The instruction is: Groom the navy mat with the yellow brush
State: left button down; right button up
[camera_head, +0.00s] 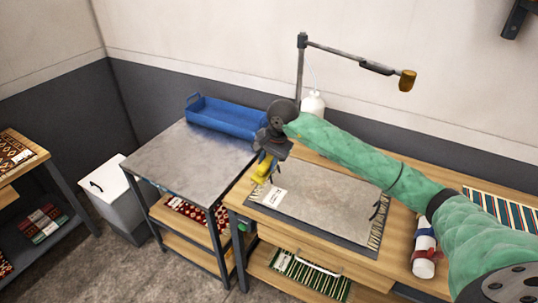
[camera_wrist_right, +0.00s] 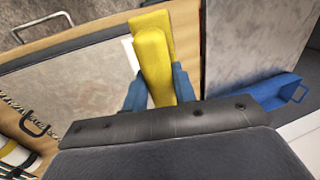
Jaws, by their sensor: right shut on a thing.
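My right gripper (camera_head: 266,156) is shut on the yellow brush (camera_head: 263,168), which hangs at the left end of the mat. In the right wrist view the brush (camera_wrist_right: 155,62) sits between the two blue fingers. I cannot tell whether the brush touches anything below. The mat (camera_head: 325,198) lies flat on the wooden table; its middle looks grey, with a dark border and pale fringe at the ends. It also shows in the right wrist view (camera_wrist_right: 75,85). A white label (camera_head: 273,197) lies near its left end. My left gripper is not in view.
A grey-topped table (camera_head: 190,155) with a blue tray (camera_head: 225,117) stands left of the wooden table (camera_head: 241,205). Behind are a white bottle (camera_head: 313,104) and a lamp-like arm (camera_head: 350,54). A rolled bundle (camera_head: 424,248) and a striped mat (camera_head: 505,207) lie at the right.

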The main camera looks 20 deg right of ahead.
jog(key=shift+w+d, duration=0.15)
jog(key=shift+d, duration=0.15)
jog(key=shift+d+f, duration=0.2)
jog(key=shift+f, duration=0.25)
jog(key=shift+a+f, duration=0.2)
jog(key=shift+f, duration=0.45)
jog(key=shift+s+x, duration=0.2)
jog(key=shift+x, duration=1.05)
jog(key=shift+s+d+f, duration=0.1)
jog(key=shift+d, duration=0.1)
